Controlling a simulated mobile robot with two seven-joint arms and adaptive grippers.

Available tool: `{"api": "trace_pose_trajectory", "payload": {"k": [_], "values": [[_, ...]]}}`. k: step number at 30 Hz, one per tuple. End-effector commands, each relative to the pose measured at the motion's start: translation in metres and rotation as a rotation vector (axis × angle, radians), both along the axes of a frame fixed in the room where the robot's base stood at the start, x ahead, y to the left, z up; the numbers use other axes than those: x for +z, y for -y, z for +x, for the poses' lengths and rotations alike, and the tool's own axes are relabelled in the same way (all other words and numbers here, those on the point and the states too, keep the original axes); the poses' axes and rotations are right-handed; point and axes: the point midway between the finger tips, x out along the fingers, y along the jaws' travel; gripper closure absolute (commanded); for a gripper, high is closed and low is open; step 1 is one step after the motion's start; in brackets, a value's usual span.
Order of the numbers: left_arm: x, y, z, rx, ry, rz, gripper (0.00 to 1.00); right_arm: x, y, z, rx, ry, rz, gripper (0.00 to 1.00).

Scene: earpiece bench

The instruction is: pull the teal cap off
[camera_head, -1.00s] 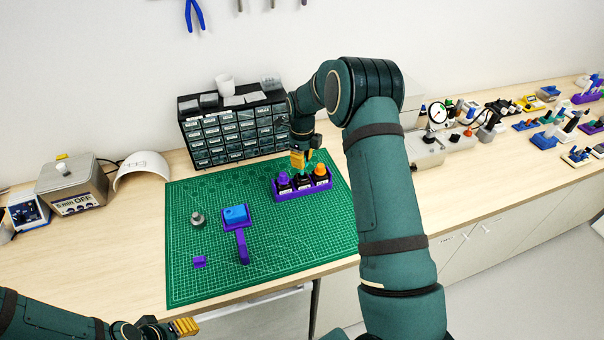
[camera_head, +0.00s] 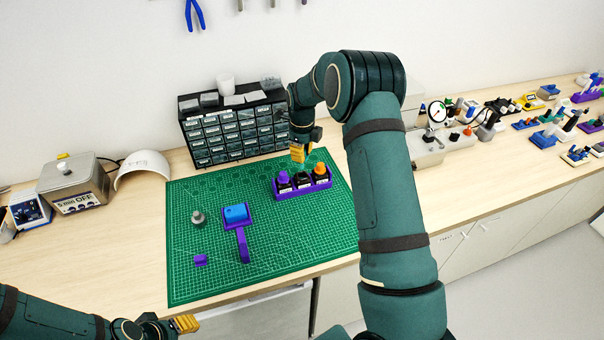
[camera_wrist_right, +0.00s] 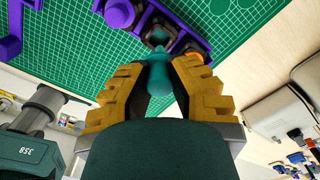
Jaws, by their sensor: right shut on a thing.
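My right gripper (camera_head: 299,153) is shut on the teal cap (camera_wrist_right: 158,74), which sits between the fingers in the right wrist view (camera_wrist_right: 156,68). In the head view the gripper is just above the middle dark bottle (camera_head: 303,181) of the purple rack (camera_head: 304,192). The dark mouth of that bottle (camera_wrist_right: 160,38) shows beyond the cap in the wrist view. I cannot tell whether the cap's lower end is fully clear of it. My left gripper (camera_head: 185,323) is low at the left, off the mat, and its finger gap is unclear.
A purple cap (camera_head: 284,177) and an orange cap (camera_head: 320,169) flank the middle bottle. The green mat (camera_head: 210,285) also holds a blue block on a purple handled holder (camera_head: 241,236), a grey knob (camera_head: 198,219) and a small purple piece (camera_head: 201,260). A drawer cabinet (camera_head: 235,135) stands behind.

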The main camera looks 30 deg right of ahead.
Motion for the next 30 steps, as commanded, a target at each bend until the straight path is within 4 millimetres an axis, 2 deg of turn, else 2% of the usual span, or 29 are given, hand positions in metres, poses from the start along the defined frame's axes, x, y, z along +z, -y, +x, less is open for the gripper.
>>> {"api": "trace_pose_trajectory", "payload": {"k": [18, 30], "values": [[0.0, 0.0, 0.0, 0.0, 0.0, 0.0, 0.53, 0.033, 0.0, 0.0, 0.0, 0.002, 0.0, 1.0], [0.0, 0.0, 0.0, 0.0, 0.0, 0.0, 0.53, 0.035, 0.0, 0.0, 0.0, 0.0, 0.0, 1.0]]}}
